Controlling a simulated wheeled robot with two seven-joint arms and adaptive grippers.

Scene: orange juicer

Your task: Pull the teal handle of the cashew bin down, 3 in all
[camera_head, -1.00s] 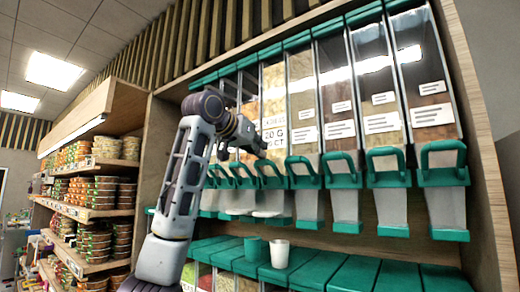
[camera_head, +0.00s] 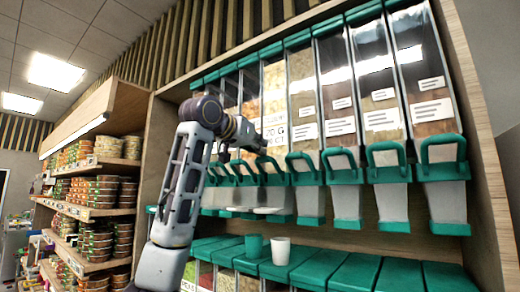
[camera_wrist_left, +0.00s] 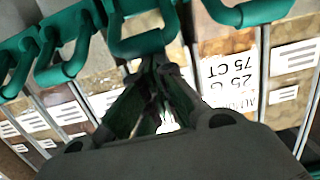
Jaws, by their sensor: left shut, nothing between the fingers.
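A row of clear bins hangs on the wall unit, each with a teal loop handle above its spout. My left gripper (camera_head: 262,148) is shut and empty, in front of the bins near the middle of the row. A teal handle (camera_head: 270,178) lies just below its fingertips. In the left wrist view my shut fingers (camera_wrist_left: 154,64) point at a teal handle (camera_wrist_left: 140,46); I cannot tell whether they touch it. No label that I can read says cashew, so I cannot tell which bin that is. My right gripper is not in view.
More handles (camera_head: 388,160) stick out to the right. Shelves of stacked tubs (camera_head: 95,205) stand at the left.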

